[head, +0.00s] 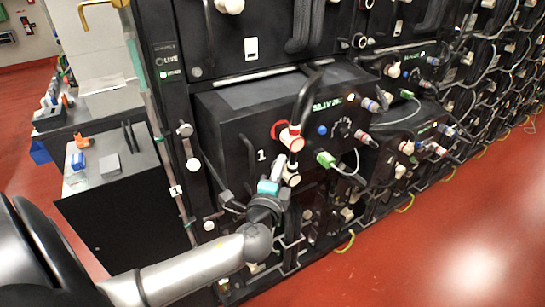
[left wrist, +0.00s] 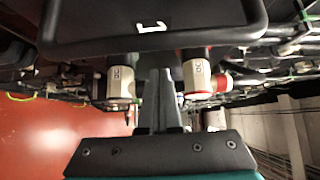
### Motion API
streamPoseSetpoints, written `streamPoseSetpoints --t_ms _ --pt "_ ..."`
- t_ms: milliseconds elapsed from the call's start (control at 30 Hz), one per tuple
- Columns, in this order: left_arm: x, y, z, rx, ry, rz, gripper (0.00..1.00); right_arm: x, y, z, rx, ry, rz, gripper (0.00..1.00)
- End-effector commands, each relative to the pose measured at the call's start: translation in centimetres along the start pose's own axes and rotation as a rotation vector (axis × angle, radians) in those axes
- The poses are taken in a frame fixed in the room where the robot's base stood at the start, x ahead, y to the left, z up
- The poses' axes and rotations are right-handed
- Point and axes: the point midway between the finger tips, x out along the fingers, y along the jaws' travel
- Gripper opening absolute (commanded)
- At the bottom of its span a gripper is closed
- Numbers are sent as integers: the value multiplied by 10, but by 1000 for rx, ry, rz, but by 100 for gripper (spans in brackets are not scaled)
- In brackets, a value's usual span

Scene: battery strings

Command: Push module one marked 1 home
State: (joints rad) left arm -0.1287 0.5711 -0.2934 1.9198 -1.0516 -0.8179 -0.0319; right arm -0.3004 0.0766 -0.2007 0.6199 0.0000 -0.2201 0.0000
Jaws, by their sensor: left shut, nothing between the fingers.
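Module one is a black box (head: 232,130) with a white 1 on its front and a green lit display reading about 52 V. In the head view it stands out from the rack, its top face showing. My left gripper (head: 287,177) is shut and empty at the lower front of the module, by the white connectors. In the left wrist view its fingers (left wrist: 159,90) point up between two white DC connectors (left wrist: 121,84), below a dark frame-like part (left wrist: 150,25). I cannot tell whether the fingertips touch the module. My right gripper is not in view.
A black cable (head: 306,98) loops up from a red-ringed white connector (head: 291,138) on the module's front. A green plug (head: 325,159) with a grey cable sits to its right. More modules fill the rack rightward. A grey bench (head: 110,172) stands left. Red floor is open at right.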

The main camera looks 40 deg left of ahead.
Motion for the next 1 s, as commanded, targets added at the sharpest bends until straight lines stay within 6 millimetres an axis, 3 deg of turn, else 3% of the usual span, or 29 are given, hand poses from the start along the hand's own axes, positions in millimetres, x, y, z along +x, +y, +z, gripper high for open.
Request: streamPoseSetpoints --t_ms 233,767,1000 --pt "19 0 22 5 -2 0 0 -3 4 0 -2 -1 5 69" --pt "24 0 26 2 -1 1 0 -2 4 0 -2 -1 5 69" --pt "47 0 52 5 -13 -6 0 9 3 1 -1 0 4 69"
